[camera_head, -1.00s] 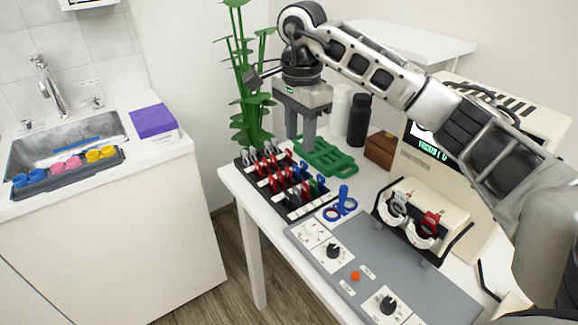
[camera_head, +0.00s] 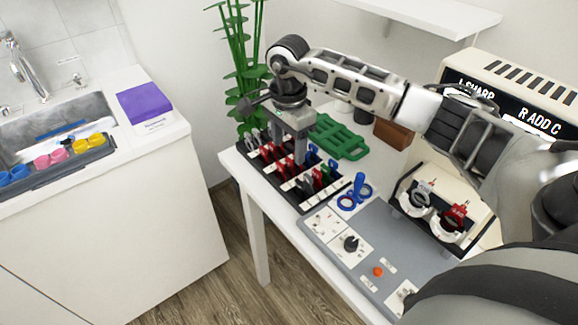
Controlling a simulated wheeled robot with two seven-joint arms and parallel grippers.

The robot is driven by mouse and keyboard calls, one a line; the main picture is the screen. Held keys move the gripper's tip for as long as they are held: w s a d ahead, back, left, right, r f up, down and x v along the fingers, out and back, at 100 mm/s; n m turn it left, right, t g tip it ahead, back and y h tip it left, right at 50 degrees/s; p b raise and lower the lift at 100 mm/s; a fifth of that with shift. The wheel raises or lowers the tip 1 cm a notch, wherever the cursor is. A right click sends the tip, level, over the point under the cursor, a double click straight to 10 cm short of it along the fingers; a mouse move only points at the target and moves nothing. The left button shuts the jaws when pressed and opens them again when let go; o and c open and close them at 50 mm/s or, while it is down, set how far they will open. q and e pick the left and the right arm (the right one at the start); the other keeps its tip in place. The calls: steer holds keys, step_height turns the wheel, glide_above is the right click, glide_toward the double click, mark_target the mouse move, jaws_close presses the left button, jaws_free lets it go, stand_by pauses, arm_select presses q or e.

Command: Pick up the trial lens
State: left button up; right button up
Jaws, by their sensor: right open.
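Several trial lenses with red, blue and grey handles stand in rows in a black rack (camera_head: 309,206) on the white table. A red-handled lens (camera_head: 320,180) stands near the middle of the rack. Which lens is the task's one, I cannot tell. My right gripper (camera_head: 288,152) points down over the back part of the rack, open, its fingertips close to the lens tops. The gripper hides some of the lenses. Whether a finger touches one, I cannot tell. My left gripper is not in view.
Blue ringed pieces (camera_head: 356,194) lie right of the rack. A green tray (camera_head: 340,138) and a brown box (camera_head: 393,134) stand behind. A grey control panel (camera_head: 338,262) lies in front. A cream device (camera_head: 458,200) with two lens holders stands right. A plant (camera_head: 243,65) stands behind.

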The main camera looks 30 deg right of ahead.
mark_target(289, 159)
steer(key=shift+s+a+f+p, duration=0.15)
steer(key=shift+f+p, duration=0.3)
steer(key=shift+f, duration=1.9)
steer(key=c, duration=1.1)
steer(key=shift+o, duration=0.2)
steer(key=shift+r, duration=0.1)
